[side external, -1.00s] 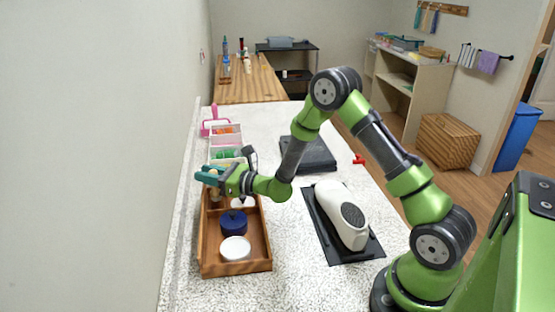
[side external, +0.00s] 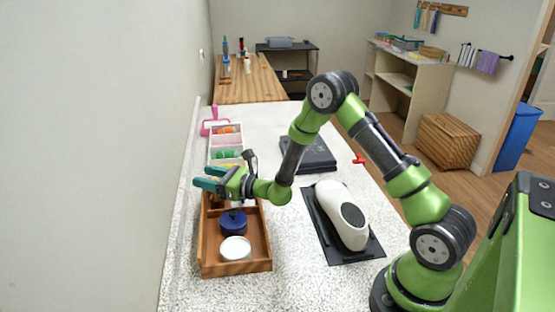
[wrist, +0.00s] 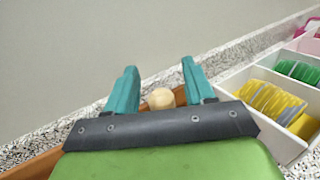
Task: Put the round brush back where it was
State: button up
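My gripper (side external: 205,178) is open above the far end of the wooden tray (side external: 256,266). In the wrist view its two teal fingers (wrist: 158,82) stand apart. A pale, rounded wooden knob (wrist: 160,98) shows between and below them, apart from both; it looks like the top of the round brush's handle. The rest of the brush is hidden behind the gripper and the tray wall, so I cannot tell exactly how it rests. In the side view my gripper covers that end of the tray.
A dark blue round container (side external: 233,224) and a white round lid (side external: 235,248) sit in the tray. Beyond it stands a white divided box (wrist: 283,78) with yellow and green rolls. The wall is close on the left. A white appliance (side external: 340,215) lies on a black mat at right.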

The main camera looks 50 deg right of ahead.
jog(key=shift+r, duration=0.1)
jog(key=v, duration=0.7)
jog(key=r+v, duration=0.1)
jog(key=v, duration=0.3)
jog(key=shift+s, duration=0.2)
jog(key=s+a+r+n+g+y, duration=0.4)
jog(key=a+r+n+g+y, duration=0.1)
jog(key=a+r+n+y, duration=0.3)
jog(key=s+a+r+n+g+h, duration=0.1)
jog(key=s+a+r+n+g, duration=0.2)
jog(key=s+a+n+g, duration=0.7)
jog(key=s+d+r+n+t+h, duration=0.2)
jog(key=s+d+n+h, duration=0.2)
jog(key=d+n+h, duration=0.1)
jog(key=s+d+r+n+t+h, duration=0.2)
jog(key=s+d+n+h, duration=0.1)
jog(key=d+n+h, duration=0.2)
jog(key=shift+s+d+r+n+t+h, duration=0.3)
jog(key=shift+s+d+r+t, duration=0.1)
jog(key=shift+d, duration=0.6)
